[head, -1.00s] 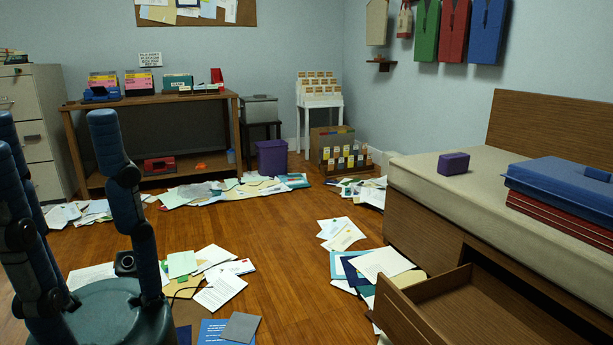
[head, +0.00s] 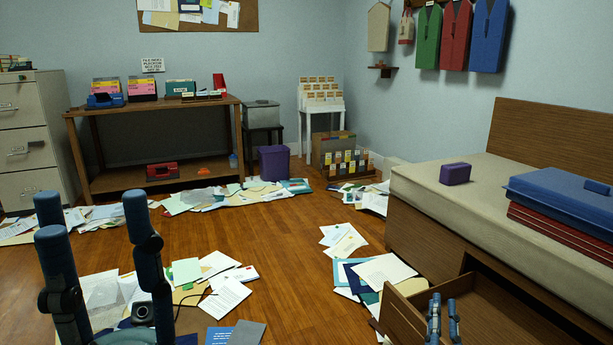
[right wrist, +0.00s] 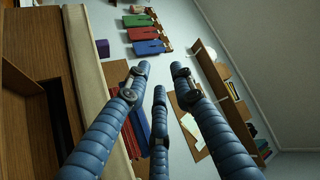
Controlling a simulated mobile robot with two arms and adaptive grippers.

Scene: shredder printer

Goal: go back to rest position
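My left gripper (head: 92,215) stands with its blue fingers pointing up at the lower left of the head view. Its fingers are spread apart with nothing between them. My right gripper (head: 443,308) shows only as small blue fingertips at the bottom right of the head view, in front of the open drawer (head: 500,310). In the right wrist view its three fingers (right wrist: 160,75) are spread and hold nothing. The rest of the right arm is out of the head view.
A bed-like bench (head: 430,186) with the open drawer stands at right, bearing a purple block (head: 455,168) and a blue case (head: 560,190). Papers (head: 385,270) litter the floor. A wooden shelf (head: 150,105) and purple bin (head: 274,163) stand at the back. Bare floor lies mid-room.

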